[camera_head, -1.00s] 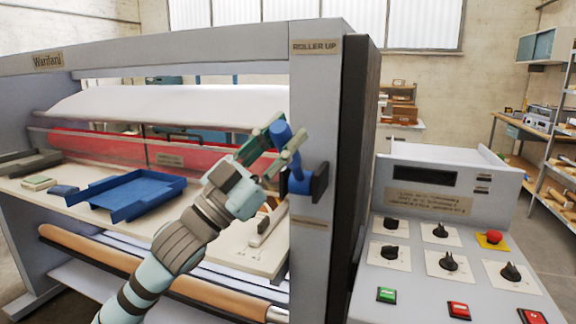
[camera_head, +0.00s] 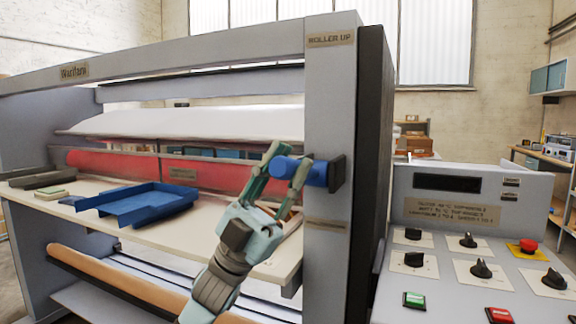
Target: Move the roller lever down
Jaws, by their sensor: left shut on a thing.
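The roller lever (camera_head: 312,172) is a blue cylindrical handle on the grey right-hand post of the laminator, below the "ROLLER UP" label (camera_head: 331,39). It lies about level and points left from its dark mount. My left gripper (camera_head: 283,167) is shut around the lever's left part, with one green finger on each side. My left arm comes up from the bottom of the view. My right gripper is not in view.
A blue tray (camera_head: 150,213) sits on the pale feed table (camera_head: 50,210) left of my arm. A red roller (camera_head: 130,163) runs behind it. A control panel (camera_head: 465,215) with several knobs and buttons stands right of the post.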

